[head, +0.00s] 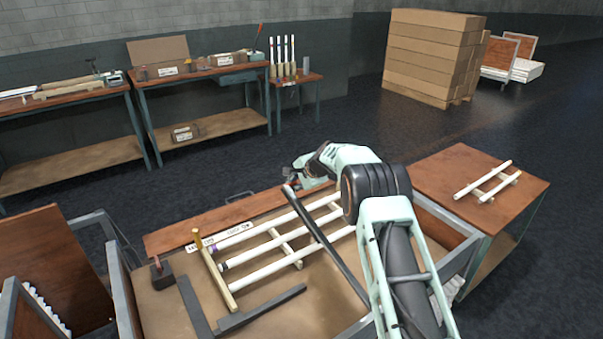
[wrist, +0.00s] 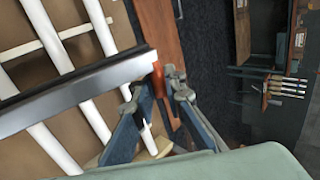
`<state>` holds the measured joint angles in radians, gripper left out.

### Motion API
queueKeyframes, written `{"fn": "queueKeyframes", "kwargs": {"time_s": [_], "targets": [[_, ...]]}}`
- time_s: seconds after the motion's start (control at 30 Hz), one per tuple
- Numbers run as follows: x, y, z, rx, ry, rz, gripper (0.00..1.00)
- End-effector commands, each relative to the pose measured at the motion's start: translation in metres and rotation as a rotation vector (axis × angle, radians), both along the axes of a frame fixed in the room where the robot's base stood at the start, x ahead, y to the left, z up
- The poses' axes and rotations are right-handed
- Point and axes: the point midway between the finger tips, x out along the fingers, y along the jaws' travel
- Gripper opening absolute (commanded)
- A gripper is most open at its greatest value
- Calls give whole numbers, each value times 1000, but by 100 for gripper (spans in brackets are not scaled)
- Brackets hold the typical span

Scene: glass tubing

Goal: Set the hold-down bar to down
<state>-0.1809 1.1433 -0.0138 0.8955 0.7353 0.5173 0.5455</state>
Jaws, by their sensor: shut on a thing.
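The hold-down bar (head: 325,238) is a long dark bar slanting across the white glass tubes (head: 278,240) in the head view. In the wrist view the bar (wrist: 75,92) looks grey and black and passes in front of the tubes (wrist: 55,148), with an orange-red grip (wrist: 158,80) at its end. My gripper (wrist: 160,82) is shut on that grip. In the head view my gripper (head: 303,172) is at the bar's far end, partly hidden by my wrist. I cannot tell whether the bar touches the tubes.
The tubes lie on a brown worktable (head: 165,305) with a pale wooden strip (head: 214,268) and dark rails (head: 260,308). A side table (head: 435,185) at right holds more tubes. Benches (head: 200,77) and stacked boxes (head: 430,55) stand well behind, across open floor.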

Motion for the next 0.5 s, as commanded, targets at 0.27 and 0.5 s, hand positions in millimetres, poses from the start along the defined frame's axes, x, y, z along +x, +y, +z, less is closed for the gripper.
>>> {"fn": "queueKeyframes", "kwargs": {"time_s": [0.27,0.5], "targets": [[5,9,-49,-19,28,-1,0],[6,13,-70,-20,30,-2,0]]}}
